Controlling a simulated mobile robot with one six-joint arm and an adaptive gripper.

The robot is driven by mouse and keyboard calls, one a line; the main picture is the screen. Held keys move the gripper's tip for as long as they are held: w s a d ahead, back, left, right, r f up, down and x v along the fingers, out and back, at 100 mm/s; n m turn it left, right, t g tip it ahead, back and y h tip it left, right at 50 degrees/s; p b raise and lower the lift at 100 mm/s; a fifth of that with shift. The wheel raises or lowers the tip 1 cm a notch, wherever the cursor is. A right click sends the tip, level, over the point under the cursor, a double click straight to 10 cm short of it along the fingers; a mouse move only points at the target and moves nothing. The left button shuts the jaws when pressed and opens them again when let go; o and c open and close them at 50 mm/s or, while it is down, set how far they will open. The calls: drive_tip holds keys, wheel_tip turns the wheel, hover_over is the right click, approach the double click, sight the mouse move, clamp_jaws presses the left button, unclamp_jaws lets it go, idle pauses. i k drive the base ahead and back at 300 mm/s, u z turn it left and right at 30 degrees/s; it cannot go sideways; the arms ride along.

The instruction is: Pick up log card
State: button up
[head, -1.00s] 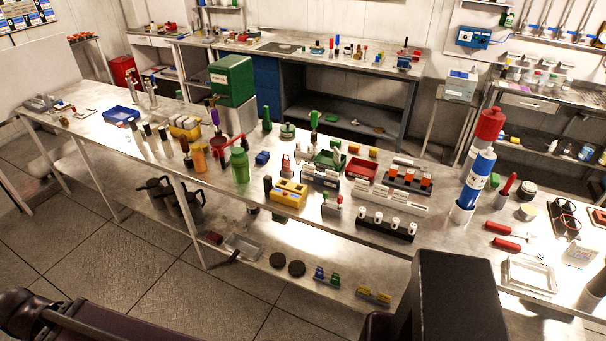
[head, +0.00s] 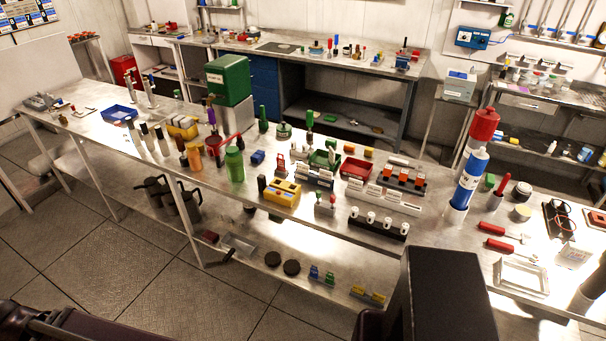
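I cannot pick out the log card with certainty. A small pale flat piece (head: 83,112) lies near the left end of the long steel bench (head: 290,225), too small to read. A pale device or card (head: 574,256) lies near the bench's right end, and I cannot tell what it is. My gripper is not in view.
The lower shelf holds dark jugs (head: 185,202).

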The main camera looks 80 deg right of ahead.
sight(300, 167)
drive_tip(key=k, duration=1.85)
drive_tip(key=z, duration=5.45)
drive_tip(key=i, duration=0.1)
drive_tip(key=u, duration=3.55)
drive_tip(key=i, duration=0.55)
drive_tip(key=z, duration=0.05)
